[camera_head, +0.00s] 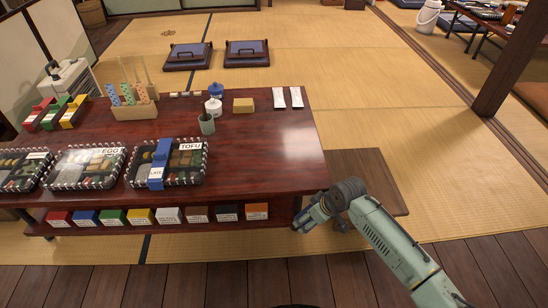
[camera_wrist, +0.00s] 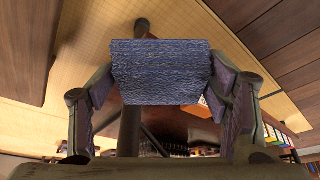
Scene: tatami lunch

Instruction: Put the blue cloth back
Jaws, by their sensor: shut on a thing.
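The blue cloth (camera_wrist: 160,72) is a folded, textured block in the wrist view. My gripper (camera_wrist: 165,88) is shut on it, with one finger at each side. In the head view my gripper (camera_head: 308,216) is low beside the front right corner of the dark red table (camera_head: 275,150), near the right end of its lower shelf. The cloth cannot be clearly made out there. A yellow block (camera_head: 243,105), perhaps another cloth, lies on the back right of the tabletop.
Lunch boxes (camera_head: 88,166) stand along the table's front left. A green cup (camera_head: 207,124), a white pot (camera_head: 213,106) and white packets (camera_head: 279,98) are further back. Coloured labelled boxes (camera_head: 142,216) line the lower shelf. The tabletop's right front is clear. A wooden post (camera_head: 510,60) stands at right.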

